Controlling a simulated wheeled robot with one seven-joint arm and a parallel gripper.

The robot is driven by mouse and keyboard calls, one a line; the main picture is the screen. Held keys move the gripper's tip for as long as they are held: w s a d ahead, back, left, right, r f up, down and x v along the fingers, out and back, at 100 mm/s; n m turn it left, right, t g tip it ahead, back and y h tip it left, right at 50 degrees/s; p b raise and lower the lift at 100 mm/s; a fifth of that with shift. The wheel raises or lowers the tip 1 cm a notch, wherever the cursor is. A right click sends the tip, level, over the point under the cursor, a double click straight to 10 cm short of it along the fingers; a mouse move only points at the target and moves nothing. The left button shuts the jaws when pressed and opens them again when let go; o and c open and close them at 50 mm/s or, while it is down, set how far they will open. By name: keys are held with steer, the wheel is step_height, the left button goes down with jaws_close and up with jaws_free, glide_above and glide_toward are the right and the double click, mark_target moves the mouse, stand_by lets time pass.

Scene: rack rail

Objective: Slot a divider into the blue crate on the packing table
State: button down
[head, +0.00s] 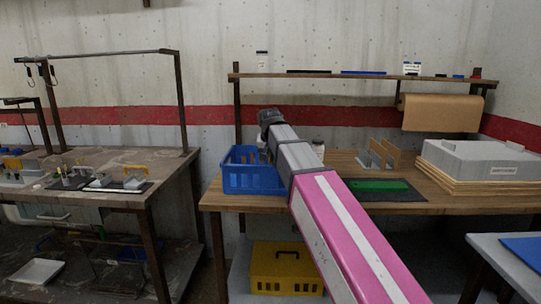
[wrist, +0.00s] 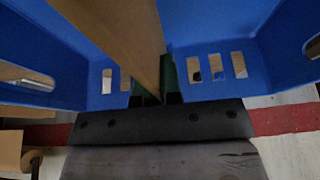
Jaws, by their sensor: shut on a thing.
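The blue crate (head: 257,182) stands at the left end of the packing table (head: 228,200) in the head view. Its blue slotted wall (wrist: 215,72) fills much of the wrist view. My gripper (wrist: 155,92) has dark green fingers shut on a tan, board-like divider (wrist: 122,28), close to the slotted crate wall. The divider extends away from the fingers between the blue walls. Its far end and any slots in the crate are not clear. In the head view my arm hides the gripper and the held divider.
More tan dividers stand in a holder (head: 378,156) right of the crate. A green item (head: 380,185) lies on a dark mat. A grey box (head: 480,160) sits at the right. A shelf rail (head: 330,75) runs above the table; a yellow crate (head: 286,268) is below.

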steer(key=shift+f, duration=0.75)
steer(key=c, duration=1.2)
jaws_free()
steer(key=shift+r, duration=0.1)
